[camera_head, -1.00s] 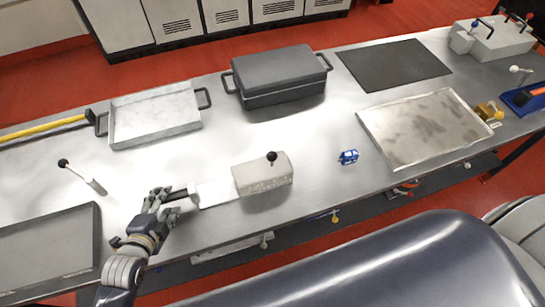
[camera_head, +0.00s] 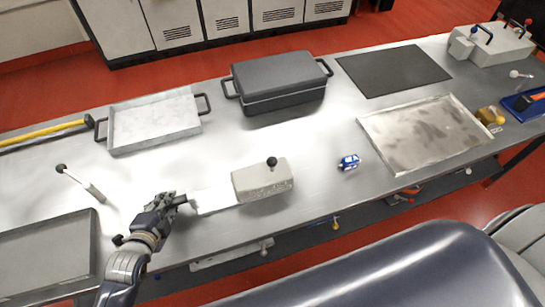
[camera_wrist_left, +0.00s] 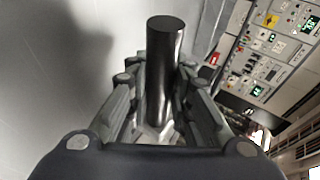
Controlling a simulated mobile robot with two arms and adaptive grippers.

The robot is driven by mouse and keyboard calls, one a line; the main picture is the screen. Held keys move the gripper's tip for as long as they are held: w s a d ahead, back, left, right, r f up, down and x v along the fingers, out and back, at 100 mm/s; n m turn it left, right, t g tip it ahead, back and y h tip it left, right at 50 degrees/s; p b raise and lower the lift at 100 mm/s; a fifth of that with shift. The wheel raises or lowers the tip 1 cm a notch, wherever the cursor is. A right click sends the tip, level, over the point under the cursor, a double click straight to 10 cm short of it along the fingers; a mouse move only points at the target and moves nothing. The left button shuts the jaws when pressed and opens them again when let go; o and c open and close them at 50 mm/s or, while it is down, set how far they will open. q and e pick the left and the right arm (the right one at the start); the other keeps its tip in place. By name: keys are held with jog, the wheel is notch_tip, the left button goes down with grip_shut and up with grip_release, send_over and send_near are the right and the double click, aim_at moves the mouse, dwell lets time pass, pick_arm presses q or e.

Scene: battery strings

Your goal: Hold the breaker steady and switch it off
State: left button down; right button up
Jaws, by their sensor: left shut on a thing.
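The breaker (camera_head: 260,182) is a pale grey box near the front of the metal bench, with a black-knobbed lever (camera_head: 272,162) standing up on its top. A flat white plate (camera_head: 215,198) extends left from the box towards my left gripper (camera_head: 176,201). My left gripper is shut on a handle at the plate's left end. In the left wrist view the handle is a black cylinder (camera_wrist_left: 165,70) between the fingers; the fingers hide its lower end. My right gripper is not in view.
A small blue-and-white object (camera_head: 349,162) lies right of the breaker. A dark lidded case (camera_head: 280,80) and a handled tray (camera_head: 155,122) stand behind. A knobbed rod (camera_head: 80,182) and a grey tray (camera_head: 45,250) are at left. The bench between breaker and case is clear.

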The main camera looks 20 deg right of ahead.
pick_arm(q)
jog(key=shift+w+d+r, duration=0.1)
jog(key=shift+r, duration=0.1)
jog(key=shift+f, duration=0.1)
jog(key=shift+s+f, duration=0.3)
jog(key=shift+f, duration=0.15)
dwell(1.1)
